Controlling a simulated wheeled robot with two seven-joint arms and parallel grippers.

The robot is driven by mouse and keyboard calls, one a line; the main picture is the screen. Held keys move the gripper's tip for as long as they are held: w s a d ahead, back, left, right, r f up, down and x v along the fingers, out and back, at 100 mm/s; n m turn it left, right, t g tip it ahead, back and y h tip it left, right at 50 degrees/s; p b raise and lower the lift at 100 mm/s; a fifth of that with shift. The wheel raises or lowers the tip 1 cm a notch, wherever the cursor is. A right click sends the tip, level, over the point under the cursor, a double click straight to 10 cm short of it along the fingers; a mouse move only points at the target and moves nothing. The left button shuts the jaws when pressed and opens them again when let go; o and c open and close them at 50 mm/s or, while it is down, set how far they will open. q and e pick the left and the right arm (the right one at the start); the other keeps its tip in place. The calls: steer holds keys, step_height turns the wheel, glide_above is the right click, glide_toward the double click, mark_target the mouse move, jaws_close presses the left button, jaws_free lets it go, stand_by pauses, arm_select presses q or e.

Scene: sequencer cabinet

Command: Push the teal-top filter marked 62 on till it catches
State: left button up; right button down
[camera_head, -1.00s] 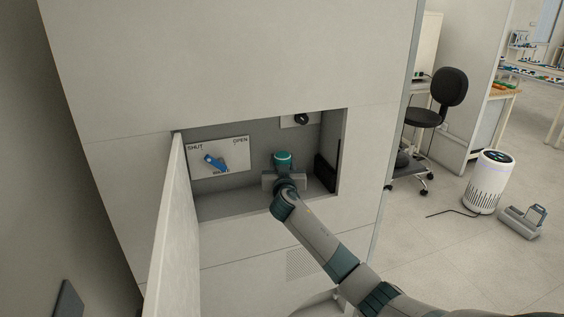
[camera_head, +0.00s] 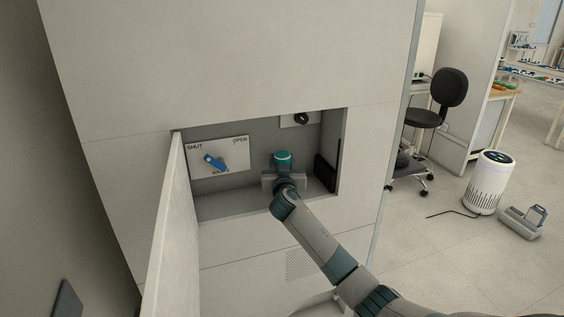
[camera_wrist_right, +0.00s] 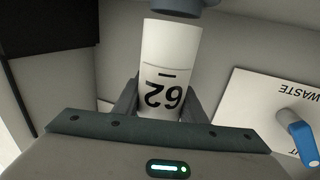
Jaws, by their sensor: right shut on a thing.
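The filter shows its teal top (camera_head: 283,158) inside the open cabinet recess. Its white body (camera_wrist_right: 170,45), marked 62, stands between my right gripper's fingers in the wrist view, where the number appears upside down. My right gripper (camera_head: 284,178) is shut on the filter; it also shows in the wrist view (camera_wrist_right: 158,100). A blue-grey round part (camera_wrist_right: 182,6) lies at the body's end at the top of the wrist view. I cannot tell whether it is locked to the filter. My left gripper is out of view.
A plate (camera_head: 232,151) with a blue lever (camera_head: 214,162) and SHUT, OPEN and WASTE labels is left of the filter. A dark round fitting (camera_head: 302,119) is above right. A black panel (camera_head: 325,173) lines the right wall. The open door (camera_head: 170,235) stands at left.

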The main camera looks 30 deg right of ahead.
steer(key=shift+f+b, duration=0.5)
steer(key=shift+b, duration=0.05)
stand_by(1.1)
steer(key=c, duration=1)
jaws_free()
steer(key=shift+c, duration=0.2)
steer(key=shift+s, duration=0.1)
steer(key=b+v, duration=0.4)
steer(key=v, duration=1.3)
steer(key=shift+s+b, duration=0.15)
steer(key=shift+b, duration=0.25)
steer(key=shift+a+f, duration=0.1)
steer(key=shift+f, duration=0.05)
